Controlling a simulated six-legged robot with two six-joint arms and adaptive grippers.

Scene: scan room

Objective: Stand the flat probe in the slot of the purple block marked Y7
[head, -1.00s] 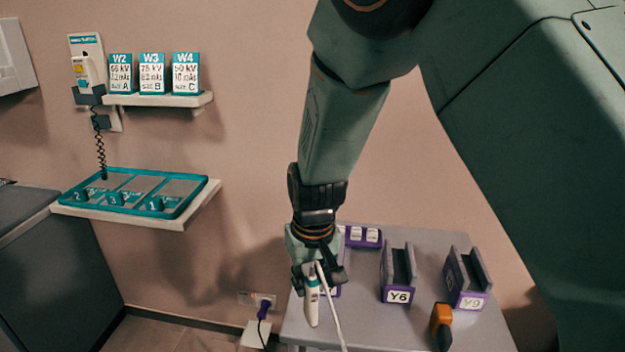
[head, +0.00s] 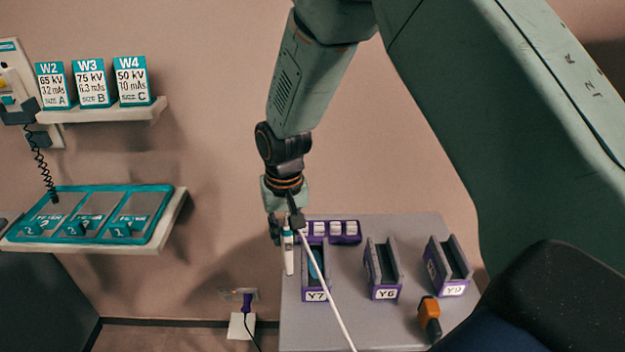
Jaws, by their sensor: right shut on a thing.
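My right gripper (head: 287,230) is shut on the flat probe (head: 289,258), a slim white piece hanging upright with its tip down. The probe is just left of the purple block marked Y7 (head: 316,296), over the table's left edge, apart from the slot as far as I can tell. A white cable (head: 330,310) runs from the gripper down across the front of Y7. Something teal shows inside the Y7 block, partly behind the cable; I cannot tell what it is. My left gripper is not in view.
Blocks Y6 (head: 386,293) and Y9 (head: 454,289) stand right of Y7 on the grey table (head: 390,325). An orange and black object (head: 429,318) lies in front of them. A purple rack (head: 345,239) with white pieces is behind Y7. A teal tray (head: 152,240) is at left.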

